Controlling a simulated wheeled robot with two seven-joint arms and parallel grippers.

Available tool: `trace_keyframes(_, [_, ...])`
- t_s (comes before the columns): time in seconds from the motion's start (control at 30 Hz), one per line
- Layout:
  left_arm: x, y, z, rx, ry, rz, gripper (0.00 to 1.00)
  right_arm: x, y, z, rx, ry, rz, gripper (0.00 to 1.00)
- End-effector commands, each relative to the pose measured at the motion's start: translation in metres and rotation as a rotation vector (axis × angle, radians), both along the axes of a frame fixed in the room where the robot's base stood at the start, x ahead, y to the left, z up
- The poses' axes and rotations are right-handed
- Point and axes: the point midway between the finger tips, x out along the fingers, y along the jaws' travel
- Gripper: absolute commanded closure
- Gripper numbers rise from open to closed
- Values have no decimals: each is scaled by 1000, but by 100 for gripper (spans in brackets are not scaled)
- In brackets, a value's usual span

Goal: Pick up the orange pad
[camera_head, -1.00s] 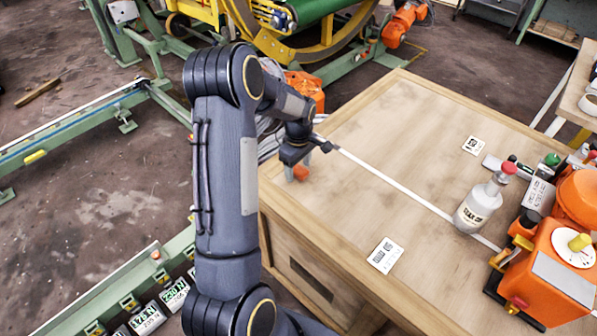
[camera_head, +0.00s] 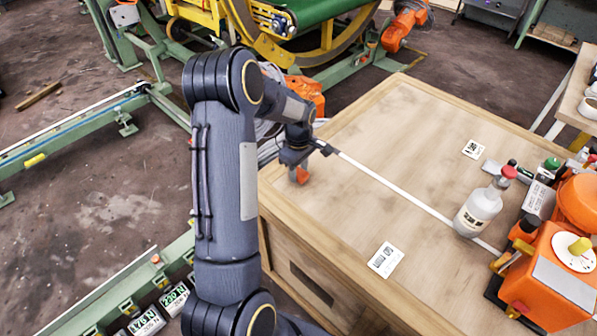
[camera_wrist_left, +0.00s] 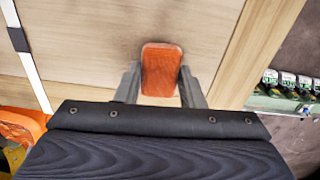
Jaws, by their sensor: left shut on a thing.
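The orange pad (camera_wrist_left: 161,69) is a small rounded block with darker edges, seen in the left wrist view between my left gripper's fingers. My left gripper (camera_wrist_left: 158,84) is shut on it, with a dark finger on each side. In the head view my left gripper (camera_head: 298,171) is at the near-left part of the wooden table, and the orange pad (camera_head: 301,176) shows small at its fingertips. I cannot tell how far the pad is above the table top. My right gripper is in neither view.
The wooden table (camera_head: 400,150) has a white strip (camera_head: 390,185) across it and two printed cards. A white bottle with a red cap (camera_head: 480,209) stands right, beside an orange machine (camera_head: 555,275).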

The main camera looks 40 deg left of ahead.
Motion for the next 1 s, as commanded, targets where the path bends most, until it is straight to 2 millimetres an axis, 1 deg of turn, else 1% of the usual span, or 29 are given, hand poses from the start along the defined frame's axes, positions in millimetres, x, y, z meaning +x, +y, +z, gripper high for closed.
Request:
trace_keyframes(0.17, [1, 0, 25, 1, -4, 0, 86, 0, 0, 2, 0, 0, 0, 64])
trace_keyframes(0.27, [-12, -6, 43, 0, -5, -1, 86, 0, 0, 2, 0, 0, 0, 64])
trace_keyframes(0.47, [-47, -21, 89, 0, -7, -2, 86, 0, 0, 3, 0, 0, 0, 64])
trace_keyframes(0.5, [-57, -25, 92, -1, -4, -2, 86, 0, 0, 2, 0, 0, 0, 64])
trace_keyframes(0.6, [-79, -35, 101, -2, -3, -2, 86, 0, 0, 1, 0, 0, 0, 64])
trace_keyframes(0.7, [-97, -43, 109, -1, -2, -2, 86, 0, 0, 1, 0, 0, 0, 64])
trace_keyframes(0.83, [-114, -50, 117, -1, -2, -1, 86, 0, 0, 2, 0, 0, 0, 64])
trace_keyframes(1.0, [-126, -55, 123, -1, 0, -1, 86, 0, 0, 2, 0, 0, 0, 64])
